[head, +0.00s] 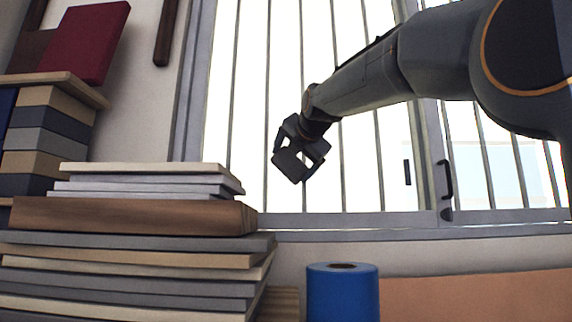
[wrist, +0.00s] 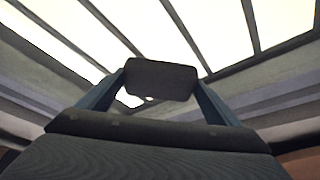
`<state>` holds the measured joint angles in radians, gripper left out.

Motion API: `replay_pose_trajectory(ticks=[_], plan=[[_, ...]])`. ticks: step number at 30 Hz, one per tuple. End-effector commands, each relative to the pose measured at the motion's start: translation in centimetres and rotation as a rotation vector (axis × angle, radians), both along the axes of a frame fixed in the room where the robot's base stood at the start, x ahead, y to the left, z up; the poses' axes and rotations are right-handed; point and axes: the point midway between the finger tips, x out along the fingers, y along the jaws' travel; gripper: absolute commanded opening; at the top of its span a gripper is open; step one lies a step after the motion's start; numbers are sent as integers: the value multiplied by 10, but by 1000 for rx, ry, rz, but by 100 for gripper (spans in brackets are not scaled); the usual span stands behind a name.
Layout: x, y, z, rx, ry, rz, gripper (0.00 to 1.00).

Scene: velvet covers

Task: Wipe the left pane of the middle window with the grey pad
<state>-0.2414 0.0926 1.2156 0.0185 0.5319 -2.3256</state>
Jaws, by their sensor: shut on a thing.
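The grey pad (head: 290,165) is dark and block-shaped, held between the fingers of my gripper (head: 299,160). In the wrist view the pad (wrist: 160,80) sits between the two blue-grey fingertips (wrist: 158,88), with the pale window beyond it. In the head view my gripper is in front of the lower middle of the left window pane (head: 250,110). The pane is bright, with dark vertical bars across it. I cannot tell whether the pad touches the glass.
The window's bottom frame (head: 330,222) runs below the pane. A black handle (head: 446,180) is on the right of the frame. A tall stack of boards (head: 130,265) stands at lower left. A blue roll (head: 342,295) stands at the bottom centre.

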Motion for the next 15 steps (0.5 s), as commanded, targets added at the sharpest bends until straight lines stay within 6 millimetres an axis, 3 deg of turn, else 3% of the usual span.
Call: replay_pose_trajectory(ticks=[6, 15], plan=[[-1, -16, -1, -3, 0, -1, 68], [-2, -15, 0, -1, 0, 3, 68]])
